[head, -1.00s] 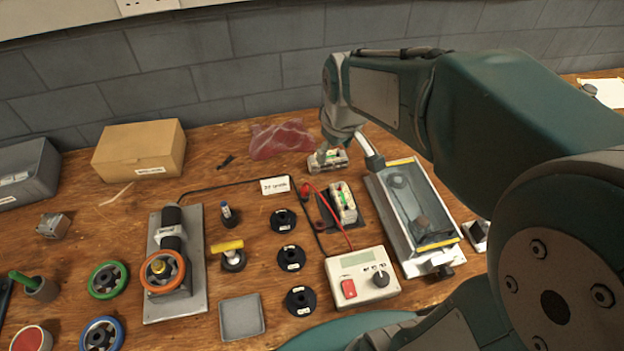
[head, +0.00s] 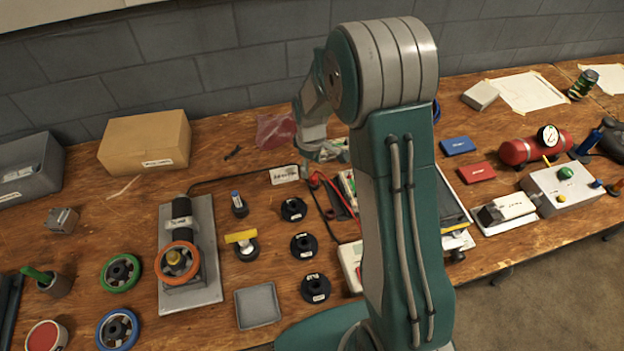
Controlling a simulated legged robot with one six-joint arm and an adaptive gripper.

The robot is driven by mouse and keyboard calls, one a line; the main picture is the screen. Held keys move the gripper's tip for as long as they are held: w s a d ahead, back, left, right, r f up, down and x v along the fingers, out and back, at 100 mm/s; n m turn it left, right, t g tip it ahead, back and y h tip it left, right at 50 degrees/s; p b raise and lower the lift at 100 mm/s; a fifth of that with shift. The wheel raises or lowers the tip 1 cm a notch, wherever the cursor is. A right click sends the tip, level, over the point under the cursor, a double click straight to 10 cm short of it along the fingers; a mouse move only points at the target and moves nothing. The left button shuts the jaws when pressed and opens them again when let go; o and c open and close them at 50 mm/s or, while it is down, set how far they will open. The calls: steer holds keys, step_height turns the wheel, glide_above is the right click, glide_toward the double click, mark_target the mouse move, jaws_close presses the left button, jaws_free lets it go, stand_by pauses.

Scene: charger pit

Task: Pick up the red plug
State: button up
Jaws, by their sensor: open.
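The red plug (head: 314,180) lies on the wooden bench just right of a small white label card (head: 284,174). A red lead (head: 338,197) runs from it toward the white charger box (head: 350,262), which is mostly hidden behind my arm. My gripper (head: 322,155) is open, a little beyond and above the red plug, apart from it in the picture. Its fingers are small and partly overlap a pale battery pack (head: 343,153) behind them. A second pack (head: 347,184) stands near the red lead, partly covered by my arm.
A red translucent bag (head: 275,131) lies behind. My arm hides much of the glass-topped case (head: 452,205) on the right.

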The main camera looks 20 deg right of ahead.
mark_target(314, 175)
steer(key=f, duration=0.3)
steer(key=d+f, duration=0.1)
steer(key=f, duration=0.2)
steer(key=shift+w+d, duration=0.15)
steer(key=shift+f, duration=0.15)
steer(key=shift+a, duration=0.3)
steer(key=c, duration=0.3)
steer(key=shift+d, duration=0.15)
jaws_close()
